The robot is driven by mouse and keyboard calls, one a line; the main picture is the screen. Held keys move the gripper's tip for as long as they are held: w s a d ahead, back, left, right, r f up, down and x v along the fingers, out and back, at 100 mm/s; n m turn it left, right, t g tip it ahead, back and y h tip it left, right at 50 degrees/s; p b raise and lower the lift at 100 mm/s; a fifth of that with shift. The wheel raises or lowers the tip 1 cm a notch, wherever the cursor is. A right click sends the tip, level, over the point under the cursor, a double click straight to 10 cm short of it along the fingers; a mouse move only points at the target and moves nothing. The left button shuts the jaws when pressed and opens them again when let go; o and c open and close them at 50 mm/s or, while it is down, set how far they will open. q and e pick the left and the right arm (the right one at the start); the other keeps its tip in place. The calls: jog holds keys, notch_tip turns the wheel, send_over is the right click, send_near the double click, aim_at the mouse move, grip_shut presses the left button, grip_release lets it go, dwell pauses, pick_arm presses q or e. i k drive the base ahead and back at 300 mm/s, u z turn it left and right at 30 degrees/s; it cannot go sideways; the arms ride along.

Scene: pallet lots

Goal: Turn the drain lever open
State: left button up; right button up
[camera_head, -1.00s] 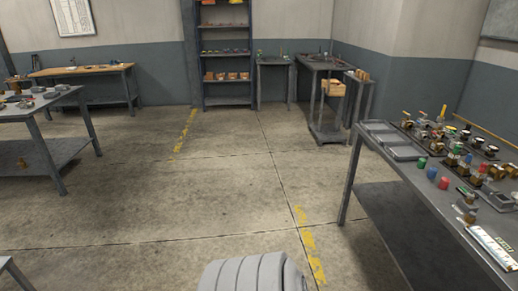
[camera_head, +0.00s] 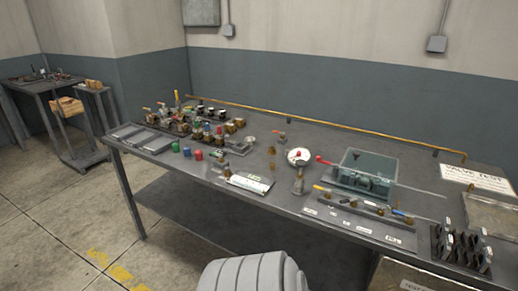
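A valve test bench (camera_head: 300,215) fills the middle and right of the view. On it stands a grey-green box-shaped tank (camera_head: 366,171). A red lever (camera_head: 326,161) sticks out at the tank's left side. I cannot tell which of these is the drain lever, nor how far any is turned. Neither of my grippers is in view.
A round white gauge (camera_head: 299,156) and a brass valve (camera_head: 298,184) stand left of the tank. Several small valves and coloured caps crowd the bench's left end. A black rack (camera_head: 461,247) stands at right.

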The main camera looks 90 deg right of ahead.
aim_at(329, 191)
jog(key=z, duration=3.3)
jog(key=k, duration=0.5)
jog(key=z, duration=0.95)
jog(key=i, duration=0.75)
jog(key=z, duration=0.3)
